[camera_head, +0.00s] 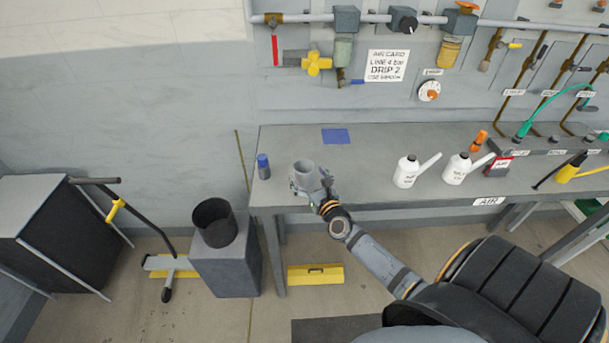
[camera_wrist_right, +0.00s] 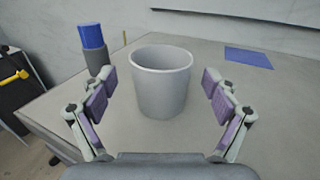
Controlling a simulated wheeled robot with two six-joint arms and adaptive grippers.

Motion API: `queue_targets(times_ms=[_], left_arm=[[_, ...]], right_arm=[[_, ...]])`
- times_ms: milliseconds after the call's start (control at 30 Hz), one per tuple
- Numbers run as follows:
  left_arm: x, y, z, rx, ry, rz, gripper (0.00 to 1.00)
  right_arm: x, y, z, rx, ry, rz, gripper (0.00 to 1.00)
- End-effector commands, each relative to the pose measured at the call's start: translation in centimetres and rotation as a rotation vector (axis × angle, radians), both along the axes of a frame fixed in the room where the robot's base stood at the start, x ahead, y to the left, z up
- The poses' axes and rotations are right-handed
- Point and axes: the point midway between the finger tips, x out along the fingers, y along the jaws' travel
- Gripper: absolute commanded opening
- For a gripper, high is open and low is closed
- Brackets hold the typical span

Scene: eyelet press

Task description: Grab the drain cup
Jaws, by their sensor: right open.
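The drain cup (camera_wrist_right: 161,88) is a plain grey cup standing upright on the grey bench; in the head view its rim (camera_head: 304,167) shows near the bench's left end. My right gripper (camera_wrist_right: 160,93) is open, with its two padded fingers on either side of the cup. Gaps show between the pads and the cup wall in the wrist view. In the head view the right gripper (camera_head: 311,184) partly hides the cup. My left gripper is not in either view.
A blue-topped cylinder (camera_head: 263,167) stands left of the cup. A blue cloth or pad (camera_head: 336,136) lies flat behind it. White spouted bottles (camera_head: 407,172) stand to the right. A black bin (camera_head: 215,222) sits on a grey block left of the bench (camera_head: 370,200).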

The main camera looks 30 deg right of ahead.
Motion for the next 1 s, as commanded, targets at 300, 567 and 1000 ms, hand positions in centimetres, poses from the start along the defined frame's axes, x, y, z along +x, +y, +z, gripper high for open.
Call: queue_targets(times_ms=[300,567,1000], left_arm=[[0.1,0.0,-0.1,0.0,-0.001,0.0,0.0],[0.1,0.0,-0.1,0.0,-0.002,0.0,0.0],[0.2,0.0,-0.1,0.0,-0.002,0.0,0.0]], right_arm=[[2.8,-0.6,0.0,0.0,0.001,0.0,0.88],[2.8,-0.6,0.0,0.0,0.001,0.0,0.69],[2.8,-0.6,0.0,0.0,0.0,0.0,0.29]])
